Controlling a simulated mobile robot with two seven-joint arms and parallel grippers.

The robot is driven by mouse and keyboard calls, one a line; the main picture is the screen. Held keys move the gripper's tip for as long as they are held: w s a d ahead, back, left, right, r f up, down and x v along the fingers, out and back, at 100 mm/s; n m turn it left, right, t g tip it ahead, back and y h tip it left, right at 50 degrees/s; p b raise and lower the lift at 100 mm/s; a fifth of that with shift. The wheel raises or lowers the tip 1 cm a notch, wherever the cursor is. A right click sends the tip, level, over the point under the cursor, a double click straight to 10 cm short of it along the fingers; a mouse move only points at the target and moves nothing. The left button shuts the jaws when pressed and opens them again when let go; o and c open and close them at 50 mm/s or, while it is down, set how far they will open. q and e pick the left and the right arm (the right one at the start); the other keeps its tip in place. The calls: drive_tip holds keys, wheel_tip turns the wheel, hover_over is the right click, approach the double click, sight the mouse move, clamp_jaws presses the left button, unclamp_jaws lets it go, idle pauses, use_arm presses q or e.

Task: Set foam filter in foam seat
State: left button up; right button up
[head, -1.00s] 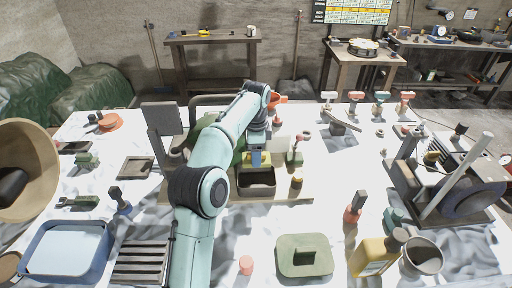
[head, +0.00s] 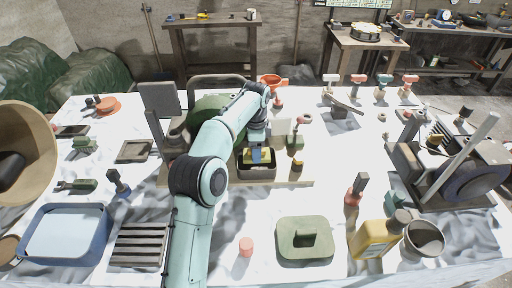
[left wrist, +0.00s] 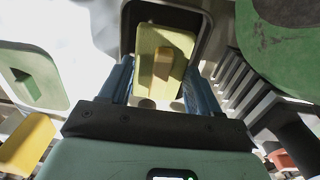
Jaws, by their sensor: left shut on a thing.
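The foam filter (head: 257,156) is a yellow block with a raised tab. It also shows in the left wrist view (left wrist: 150,45). My left gripper (head: 256,148) is shut on it, with a blue finger on either side. The foam seat (head: 257,175) is a dark, open rectangular box on the wooden board. The filter is over the seat's opening and overlaps it in the head view. In the left wrist view the seat's rim surrounds the filter's far part. Whether the filter touches the seat floor cannot be told. My right gripper is not in view.
A green round engine body (head: 207,110) stands close left of the seat. A small brown post (head: 296,167) and a green-based block (head: 295,141) stand to its right.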

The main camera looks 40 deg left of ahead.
use_arm(q)
drive_tip(key=shift+p, duration=0.4)
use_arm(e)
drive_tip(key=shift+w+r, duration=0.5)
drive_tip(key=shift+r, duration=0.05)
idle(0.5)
use_arm(q)
drive_tip(key=shift+f, duration=0.15)
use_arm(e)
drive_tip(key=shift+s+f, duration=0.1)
use_arm(q)
drive_tip(key=shift+f+b, duration=0.75)
drive_tip(key=shift+f, duration=1.9)
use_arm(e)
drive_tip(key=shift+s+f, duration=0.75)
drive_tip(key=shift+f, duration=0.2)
use_arm(q)
drive_tip(key=o, duration=1.7)
wheel_tip(320, 180, up, 13)
drive_tip(key=p, duration=0.3)
drive_tip(key=shift+w+f, duration=0.15)
drive_tip(key=shift+r, duration=0.35)
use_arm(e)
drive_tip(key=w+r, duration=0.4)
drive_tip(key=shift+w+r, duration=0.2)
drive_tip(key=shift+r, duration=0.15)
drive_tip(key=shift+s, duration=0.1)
